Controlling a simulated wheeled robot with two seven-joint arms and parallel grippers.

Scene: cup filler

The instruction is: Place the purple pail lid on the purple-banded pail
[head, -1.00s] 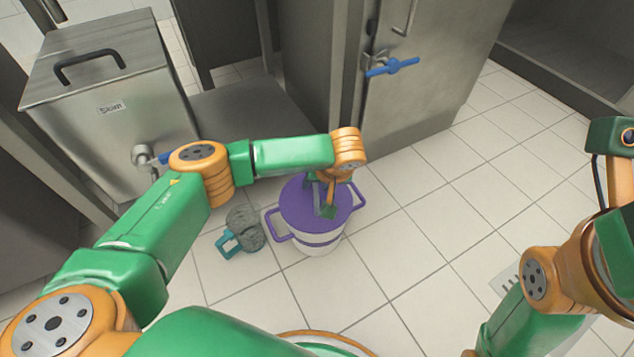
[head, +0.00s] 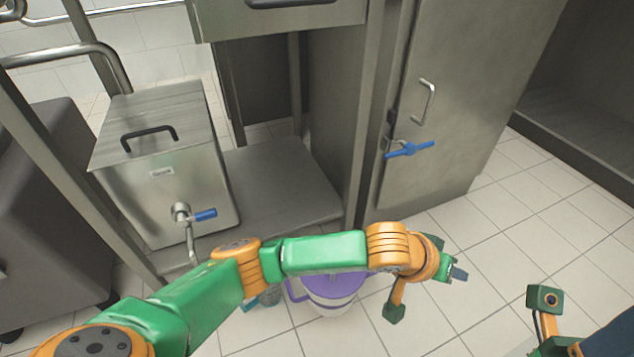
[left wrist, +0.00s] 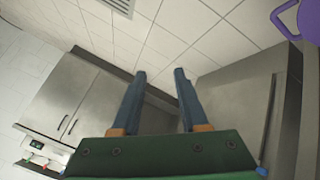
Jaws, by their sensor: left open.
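The white pail (head: 332,308) stands on the floor, partly hidden behind my left forearm. The purple lid (head: 345,286) lies on its top, and a purple handle sticks out at the left. How evenly the lid sits cannot be told, as my arm covers its far part. My left gripper (head: 459,273) is to the right of the pail, clear of it, open and empty. In the left wrist view its two fingers (left wrist: 160,80) are apart with nothing between them, and a purple piece (left wrist: 297,18) of the lid or pail shows at the top right corner.
A steel container (head: 165,150) with a blue-handled tap (head: 205,214) stands on a low shelf (head: 285,185) at left. A steel cabinet (head: 440,130) with a blue latch is behind. A grey and teal object (head: 268,297) is mostly hidden left of the pail. Tiled floor is free at right.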

